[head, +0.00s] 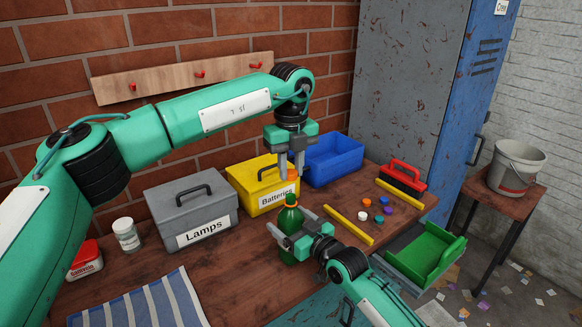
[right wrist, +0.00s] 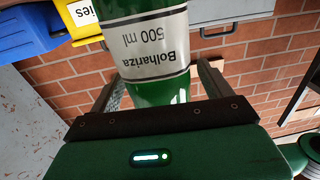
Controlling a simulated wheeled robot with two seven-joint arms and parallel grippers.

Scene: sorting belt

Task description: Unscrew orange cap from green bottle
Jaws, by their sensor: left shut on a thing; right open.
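The green bottle (head: 291,218) stands upright on the brown table, with a thin orange band at its neck. My left gripper (head: 291,177) points down just above the bottle and is shut on the orange cap (head: 292,174), which is mostly hidden between the fingers. The cap appears apart from the bottle top. My right gripper (head: 288,220) is open, with its fingers on either side of the bottle. In the right wrist view the bottle (right wrist: 150,50), with a white label reading "Bolhariza 500 ml", is between the fingers, with a gap visible to them.
Behind are a grey "Lamps" box (head: 190,208), a yellow "Batteries" box (head: 262,184) and a blue bin (head: 334,160). Several coloured caps lie between yellow strips (head: 349,226) to the right. A green tray (head: 425,252) is at the right edge. A striped cloth (head: 140,303) lies front left.

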